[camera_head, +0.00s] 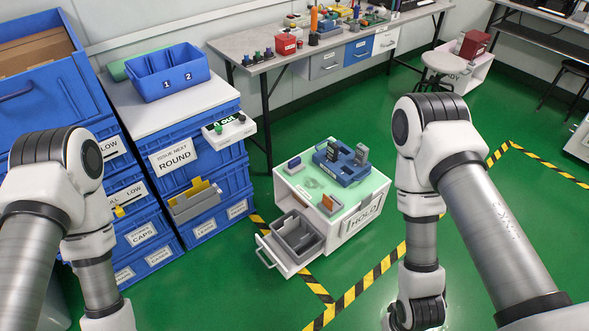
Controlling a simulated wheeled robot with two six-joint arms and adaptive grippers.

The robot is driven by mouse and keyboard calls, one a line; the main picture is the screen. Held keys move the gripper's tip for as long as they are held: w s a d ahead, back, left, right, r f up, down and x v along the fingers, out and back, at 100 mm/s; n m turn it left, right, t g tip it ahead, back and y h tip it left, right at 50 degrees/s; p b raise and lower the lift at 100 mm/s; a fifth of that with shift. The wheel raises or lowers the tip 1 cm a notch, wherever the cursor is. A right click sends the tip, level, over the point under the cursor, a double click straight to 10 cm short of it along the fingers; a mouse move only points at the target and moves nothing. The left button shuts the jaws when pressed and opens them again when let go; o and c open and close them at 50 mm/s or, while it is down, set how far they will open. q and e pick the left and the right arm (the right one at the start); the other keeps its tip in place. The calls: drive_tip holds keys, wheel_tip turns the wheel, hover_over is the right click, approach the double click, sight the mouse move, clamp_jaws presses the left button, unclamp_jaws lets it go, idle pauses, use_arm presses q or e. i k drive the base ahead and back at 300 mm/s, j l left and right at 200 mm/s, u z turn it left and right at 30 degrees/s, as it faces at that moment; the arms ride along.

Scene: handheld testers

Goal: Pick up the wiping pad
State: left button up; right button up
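I cannot tell for sure which thing is the wiping pad. On the mint-green top of a low white cabinet (355,208) marked HOLD lie a small grey block with a purple-blue top (293,163) at the back left and an orange and brown piece (328,204) near the front edge. A blue tray (342,174) there holds upright grey devices (361,155). My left arm comes down at the left and my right arm at the right of the cabinet. Both grippers are below the picture edge, out of sight, and both wrists are apart from the cabinet.
The cabinet's drawer (277,259) is pulled out, with a grey divided bin (298,236) in it. Blue crates (194,157) are stacked at left, with a blue two-part bin (167,72) on top. A workbench (262,67) stands behind.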

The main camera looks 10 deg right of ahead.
sight(293, 167)
drive_tip(key=i+l+u, duration=0.4)
drive_tip(key=i, duration=0.2)
drive_tip(key=i+l+u, duration=0.45)
drive_tip(key=i+l, duration=0.05)
drive_tip(key=i, duration=0.1)
